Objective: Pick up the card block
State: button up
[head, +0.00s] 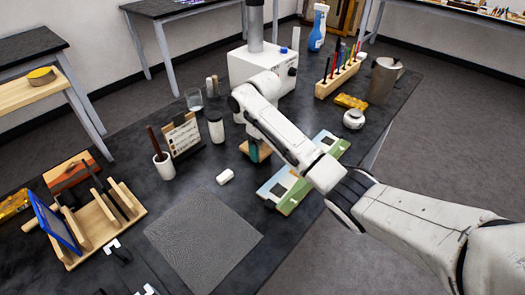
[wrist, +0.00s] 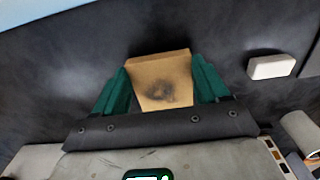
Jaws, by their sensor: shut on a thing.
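The card block (wrist: 162,80) is a tan, box-shaped piece with a dark smudge on its near face. In the wrist view it sits between the two green fingers of my gripper (wrist: 160,85), which are shut on its sides. In the head view a tan edge of the block (head: 265,150) shows beside a teal finger of my gripper (head: 254,151), below my arm. Most of the block is hidden there by the finger and arm. I cannot tell whether it touches the table.
A small white block (head: 225,176) lies to the left, also in the wrist view (wrist: 272,67). A green and blue board (head: 290,190) lies close on the right. A grey mat (head: 203,240) lies in front.

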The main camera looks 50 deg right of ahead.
jog(key=s+a+r+p, duration=0.4)
jog(key=s+r+p, duration=0.7)
jog(key=s, duration=0.2)
jog(key=shift+s+a+r, duration=0.15)
jog(key=shift+s+r, duration=0.05)
jog(key=shift+r, duration=0.05)
